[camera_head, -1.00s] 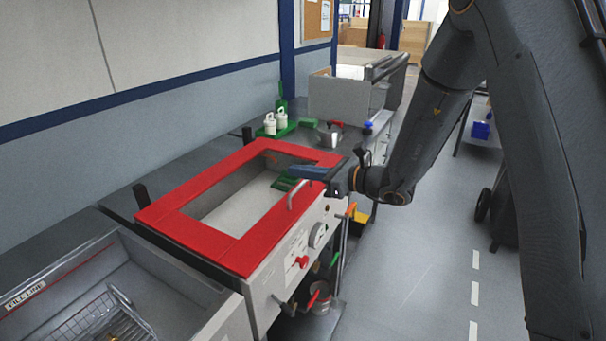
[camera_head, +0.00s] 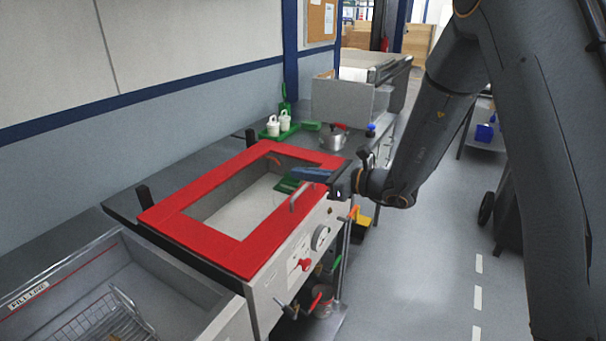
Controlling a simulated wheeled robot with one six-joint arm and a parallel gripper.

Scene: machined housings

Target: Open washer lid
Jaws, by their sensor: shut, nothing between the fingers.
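The washer is a pale box (camera_head: 285,290) with a red frame, its lid (camera_head: 190,231), lying flat and closed on top. Through the lid's wide middle I see a pale basin; I cannot tell whether glass covers it. A grey bar handle (camera_head: 303,198) stands up at the lid's front edge. My gripper (camera_head: 310,174) reaches in from the right, above the lid's front right part and just beyond the handle. It is shut and empty, apart from the handle as far as I can tell. Something green (camera_head: 287,185) shows beside the fingertips, partly hidden.
An open sink (camera_head: 170,272) with a wire basket (camera_head: 95,320) adjoins the washer at lower left. A metal kettle (camera_head: 333,139) and white bottles in a green tray (camera_head: 275,135) stand on the bench behind. The washer's front has a red knob (camera_head: 305,264) and gauge (camera_head: 320,238).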

